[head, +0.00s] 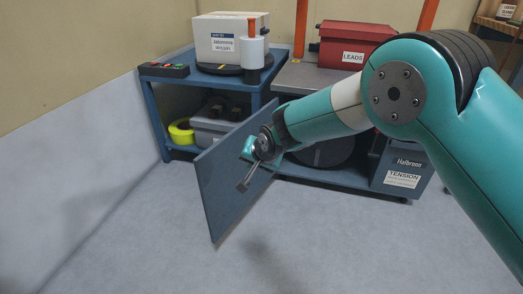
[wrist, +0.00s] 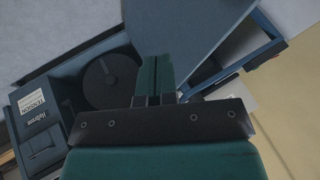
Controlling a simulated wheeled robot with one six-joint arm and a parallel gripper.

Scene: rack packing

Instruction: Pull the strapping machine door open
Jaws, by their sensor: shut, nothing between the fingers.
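The strapping machine door (head: 224,190), a flat dark blue panel, stands swung out from the front of the blue machine bench (head: 345,178). A short grey bar (head: 245,181), which looks like its handle, shows near the door's right part. My gripper (head: 250,150) is close to the door face, just above this bar; I cannot tell whether it touches. In the wrist view its teal fingers (wrist: 154,75) are together with nothing between them. A dark round reel (wrist: 112,82) shows inside the machine; it is partly hidden behind my arm in the head view.
A side shelf (head: 158,115) holds a white box (head: 225,28), a button panel (head: 164,70), a grey case (head: 213,135) and yellow tape (head: 181,131). A red LEADS box (head: 340,38) sits on the bench top. Grey floor in front is clear.

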